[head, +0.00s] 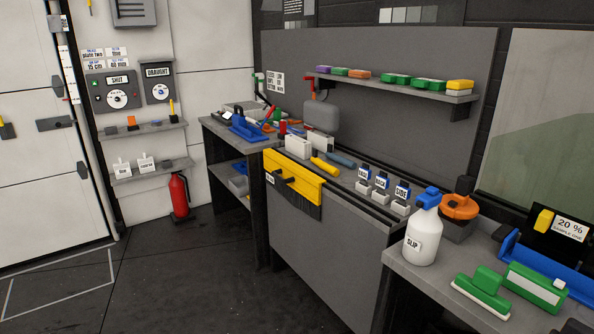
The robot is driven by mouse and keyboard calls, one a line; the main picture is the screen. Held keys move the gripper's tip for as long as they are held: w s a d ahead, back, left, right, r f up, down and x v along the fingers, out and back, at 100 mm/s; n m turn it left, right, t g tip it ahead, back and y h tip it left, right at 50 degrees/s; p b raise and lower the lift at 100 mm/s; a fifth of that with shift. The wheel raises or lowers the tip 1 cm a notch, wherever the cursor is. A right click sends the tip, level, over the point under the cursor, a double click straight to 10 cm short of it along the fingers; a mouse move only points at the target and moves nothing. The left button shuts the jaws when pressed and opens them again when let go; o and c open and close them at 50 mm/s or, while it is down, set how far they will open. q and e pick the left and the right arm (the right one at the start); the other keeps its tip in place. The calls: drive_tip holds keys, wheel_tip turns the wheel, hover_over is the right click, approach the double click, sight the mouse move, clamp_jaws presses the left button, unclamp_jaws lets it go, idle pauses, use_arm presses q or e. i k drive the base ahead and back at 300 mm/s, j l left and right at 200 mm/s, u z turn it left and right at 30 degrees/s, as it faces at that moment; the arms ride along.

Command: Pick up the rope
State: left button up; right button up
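I cannot make out a rope anywhere in the head view. The small items on the far workbench (218,128) are crowded and too small to tell apart, and a rope could be hidden among them. Neither of my grippers is in view.
A long grey bench (330,255) with a yellow-backed brush (294,178) on its front runs along the back wall. A white SLIP bottle (422,236) and green blocks (535,287) stand at the right. The dark floor (190,275) is clear.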

sight(329, 154)
drive_tip(key=i+j+z, duration=0.2)
drive_tip(key=i+z, duration=0.2)
drive_tip(key=i, duration=0.2)
drive_tip(key=i+j+z, duration=0.15)
drive_tip(key=i+j, duration=0.7)
